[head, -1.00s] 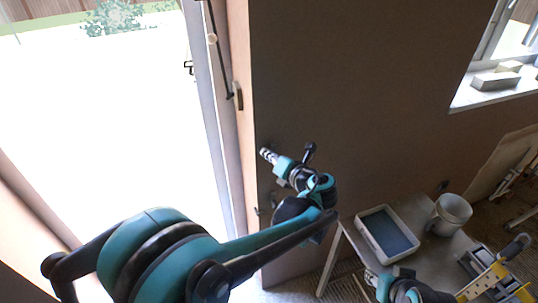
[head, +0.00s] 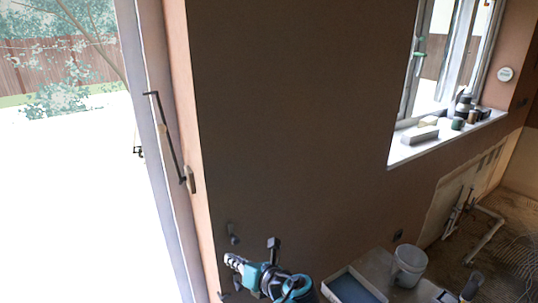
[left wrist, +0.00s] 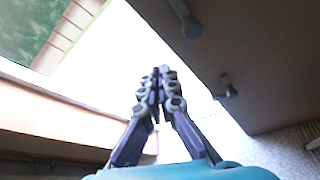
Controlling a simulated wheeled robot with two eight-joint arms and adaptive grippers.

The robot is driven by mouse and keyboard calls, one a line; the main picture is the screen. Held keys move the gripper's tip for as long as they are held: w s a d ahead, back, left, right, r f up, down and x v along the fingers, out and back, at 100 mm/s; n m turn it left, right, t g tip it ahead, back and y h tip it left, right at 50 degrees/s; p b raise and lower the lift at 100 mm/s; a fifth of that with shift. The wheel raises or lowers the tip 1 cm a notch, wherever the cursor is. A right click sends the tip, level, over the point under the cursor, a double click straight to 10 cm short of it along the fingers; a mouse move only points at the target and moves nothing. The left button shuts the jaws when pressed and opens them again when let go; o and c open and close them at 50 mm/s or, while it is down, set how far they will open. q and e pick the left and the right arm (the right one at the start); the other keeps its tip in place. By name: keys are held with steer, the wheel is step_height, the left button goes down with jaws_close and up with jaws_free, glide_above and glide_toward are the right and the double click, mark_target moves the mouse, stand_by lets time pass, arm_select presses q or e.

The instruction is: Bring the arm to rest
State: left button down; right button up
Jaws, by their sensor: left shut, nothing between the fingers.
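My left arm shows at the bottom of the head view, teal and black, with its gripper (head: 232,260) in front of the dark wall, right of the bright doorway. In the left wrist view the gripper's (left wrist: 158,76) jointed fingers lie together with nothing between them. It is apart from the wall as far as I can see. The upper part of my left arm is out of the head view. My right gripper is not in view.
The doorway has a frame edge with a dark handle (head: 190,180). A small dark hook (head: 232,236) sits on the wall (head: 300,130) above my gripper. A tray (head: 340,277) and a white bucket (head: 408,266) stand at lower right, below a window sill (head: 445,140) with small items.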

arm_select(q)
steer(key=s+a+f+n+g+h, duration=0.4)
steer(key=s+a+n, duration=0.5)
steer(key=n, duration=0.6)
steer(key=s+d+f+n+t+h, duration=0.1)
steer(key=s+d+f+n+h, duration=0.2)
steer(key=n, duration=1.4)
steer(key=s+h, duration=0.3)
steer(key=s, duration=0.4)
steer(key=shift+b, duration=0.4)
